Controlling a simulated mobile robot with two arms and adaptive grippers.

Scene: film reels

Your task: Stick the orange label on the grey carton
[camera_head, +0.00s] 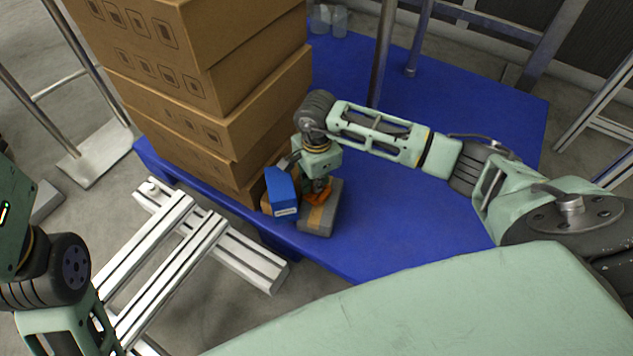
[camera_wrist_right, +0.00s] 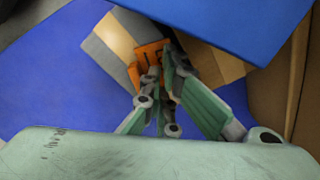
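The grey carton (camera_head: 327,214) with a tan tape band lies on the blue table beside the brown stack; it also shows in the right wrist view (camera_wrist_right: 103,53). My right gripper (camera_head: 320,183) points down over the carton's far part. In the wrist view its fingers (camera_wrist_right: 166,78) are close together on the orange label (camera_wrist_right: 148,55), which has dark marks. In the head view the orange label (camera_head: 318,195) shows just above or against the carton's top; I cannot tell if it touches. My left arm is at the left edge, its gripper out of view.
A blue box (camera_head: 281,191) stands close left of my right gripper. Tall brown boxes (camera_head: 205,115) are stacked behind it. The blue table (camera_head: 420,225) is clear to the right. A pale metal frame (camera_head: 180,250) stands on the floor at the left.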

